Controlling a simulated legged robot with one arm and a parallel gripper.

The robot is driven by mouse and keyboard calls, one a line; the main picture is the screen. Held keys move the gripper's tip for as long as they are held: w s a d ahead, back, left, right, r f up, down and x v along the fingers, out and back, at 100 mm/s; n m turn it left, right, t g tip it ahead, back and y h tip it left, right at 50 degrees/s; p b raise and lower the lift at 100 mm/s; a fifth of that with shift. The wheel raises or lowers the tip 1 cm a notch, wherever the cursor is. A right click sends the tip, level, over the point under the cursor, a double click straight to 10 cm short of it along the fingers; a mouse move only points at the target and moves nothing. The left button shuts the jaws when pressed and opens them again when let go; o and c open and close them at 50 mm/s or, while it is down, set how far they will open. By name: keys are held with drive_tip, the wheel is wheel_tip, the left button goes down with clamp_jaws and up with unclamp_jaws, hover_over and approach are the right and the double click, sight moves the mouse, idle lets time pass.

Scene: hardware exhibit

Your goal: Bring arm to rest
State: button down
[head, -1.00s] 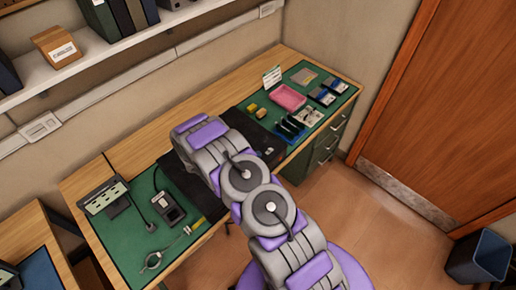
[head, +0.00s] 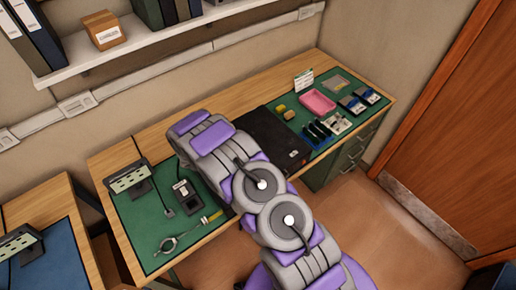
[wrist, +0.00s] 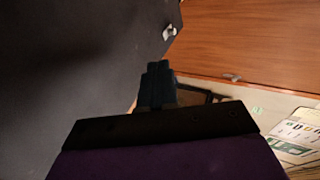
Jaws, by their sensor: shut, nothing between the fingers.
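My arm, grey and purple, reaches from the bottom of the head view up over the workbench (head: 150,135), bent at its middle joints. Its far end is over the middle of the bench, near a black box-like item (head: 275,138). My gripper's fingers are hidden in the head view. In the wrist view my gripper (wrist: 160,70) shows as dark fingers held together, with nothing seen between them. A large dark surface fills the left of the wrist view.
A green mat (head: 150,230) holds a small black device (head: 186,192) and cabled tools. A pink tray (head: 318,102) and several small items lie at the bench's right. A shelf with binders and a cardboard box (head: 104,30) runs above. A wooden door (head: 460,130) stands at right.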

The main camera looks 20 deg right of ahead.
drive_tip(key=shift+a, duration=0.1)
drive_tip(key=shift+r, duration=0.1)
drive_tip(key=shift+d+r+m, duration=0.25)
drive_tip(key=shift+m, duration=0.05)
drive_tip(key=s+d+r+m+g+y+b, duration=0.2)
drive_tip(key=s+r+m, duration=0.5)
drive_tip(key=r+m, duration=0.15)
drive_tip(key=s+d+r+m+g+y+b, duration=0.2)
drive_tip(key=s+r+m+b, duration=0.1)
drive_tip(key=s+r+m, duration=0.5)
drive_tip(key=s+a+r+m+y+b, duration=0.2)
drive_tip(key=s+a+m+y, duration=0.2)
drive_tip(key=s+m, duration=0.6)
drive_tip(key=s+a+r+m+y+b, duration=0.2)
drive_tip(key=s+a+m+y+b, duration=0.1)
drive_tip(key=s+m, duration=0.7)
drive_tip(key=shift+s+a+r+t+y, duration=0.25)
drive_tip(key=shift+s+a+t+y, duration=0.2)
drive_tip(key=shift+s+a, duration=0.95)
drive_tip(key=shift+s+d, duration=0.25)
